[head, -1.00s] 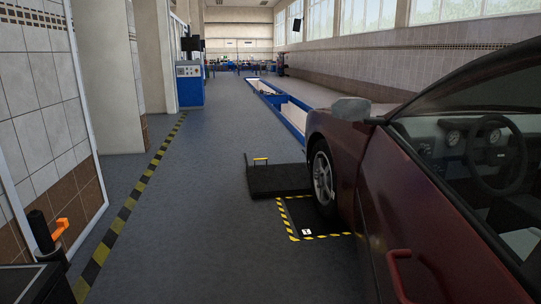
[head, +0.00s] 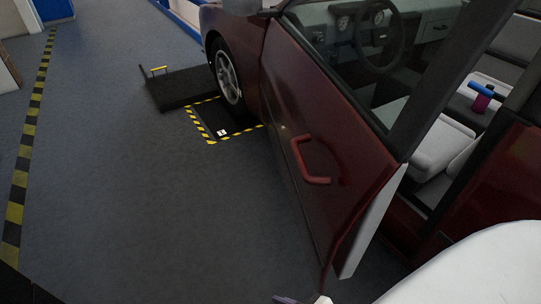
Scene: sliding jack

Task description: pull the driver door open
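The dark red driver door (head: 300,110) of the car stands partly open in the head view, swung outward from its front edge. Its pale inner edge (head: 372,220) shows, with a gap between it and the car body. A red handle (head: 315,165) sits on the door's outer face, and nothing touches it. A white rounded part at the bottom right looks like my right arm. Small grey and white tips at the bottom edge may belong to my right gripper, but they are cut off and I cannot tell its state. My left gripper is not in view.
Through the open gap I see pale seats (head: 435,145) and a blue and purple tool (head: 481,95). A black ramp plate (head: 185,88) and a yellow-black marked floor square (head: 212,120) lie by the front wheel (head: 228,75). The floor to the left is clear.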

